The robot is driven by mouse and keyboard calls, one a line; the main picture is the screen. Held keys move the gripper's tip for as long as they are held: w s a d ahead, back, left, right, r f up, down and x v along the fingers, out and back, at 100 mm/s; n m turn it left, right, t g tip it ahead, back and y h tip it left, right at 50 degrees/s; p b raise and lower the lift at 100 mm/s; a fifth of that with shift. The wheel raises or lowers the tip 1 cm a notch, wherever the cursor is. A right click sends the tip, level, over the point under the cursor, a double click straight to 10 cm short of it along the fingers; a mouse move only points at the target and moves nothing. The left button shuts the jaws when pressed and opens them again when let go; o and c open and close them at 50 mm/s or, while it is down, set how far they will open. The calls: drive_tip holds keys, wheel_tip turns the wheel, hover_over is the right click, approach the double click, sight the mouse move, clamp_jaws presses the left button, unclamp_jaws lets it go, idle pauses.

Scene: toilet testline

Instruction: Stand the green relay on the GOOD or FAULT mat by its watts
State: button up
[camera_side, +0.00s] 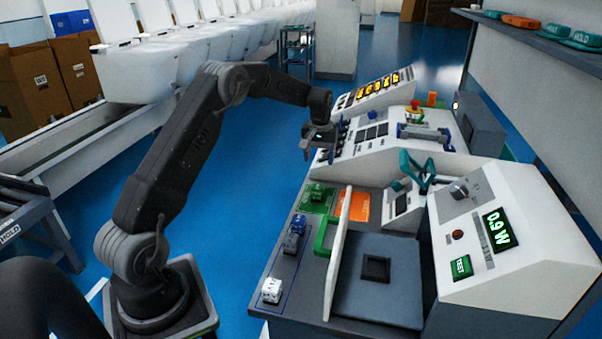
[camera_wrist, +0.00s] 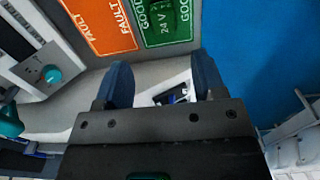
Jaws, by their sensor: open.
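The green relay (camera_side: 317,192) stands on the green GOOD mat (camera_side: 312,207) at the back left of the bench. In the wrist view the relay (camera_wrist: 183,12) is at the top edge, partly cut off, on the GOOD mat (camera_wrist: 155,38). The orange FAULT mat (camera_side: 356,208) lies beside it and looks empty; it also shows in the wrist view (camera_wrist: 98,24). The tester display (camera_side: 498,229) reads 0.9 W. My gripper (camera_side: 318,150) is open and empty, raised above the bench beyond the mats. Its two fingers show apart in the wrist view (camera_wrist: 162,88).
Blue (camera_side: 295,236) and white (camera_side: 272,290) relays stand along the bench's left edge. A pale upright divider (camera_side: 338,255) separates them from a grey plate with a dark socket (camera_side: 375,268). A green TEST button (camera_side: 461,267) is on the tester. A sloped console stands behind.

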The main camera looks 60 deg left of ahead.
drive_tip(key=s+d+r+m+t, duration=0.1)
drive_tip(key=s+d+r+m, duration=0.1)
drive_tip(key=s+d+r, duration=0.55)
drive_tip(key=s+d+r+m+t, duration=0.2)
drive_tip(key=s+d+r, duration=0.2)
drive_tip(key=d+r, duration=0.55)
drive_tip(key=s+d+m+t, duration=0.1)
drive_tip(key=s+d+m, duration=0.1)
drive_tip(key=s+d, duration=0.3)
drive_tip(key=s+d+f+m+t, duration=0.1)
drive_tip(key=s+d, duration=0.4)
drive_tip(key=s, duration=0.9)
drive_tip(key=shift+d+m+t, duration=0.25)
drive_tip(key=shift+m+t, duration=0.05)
drive_tip(key=shift+m, duration=0.6)
drive_tip(key=shift+c, duration=0.2)
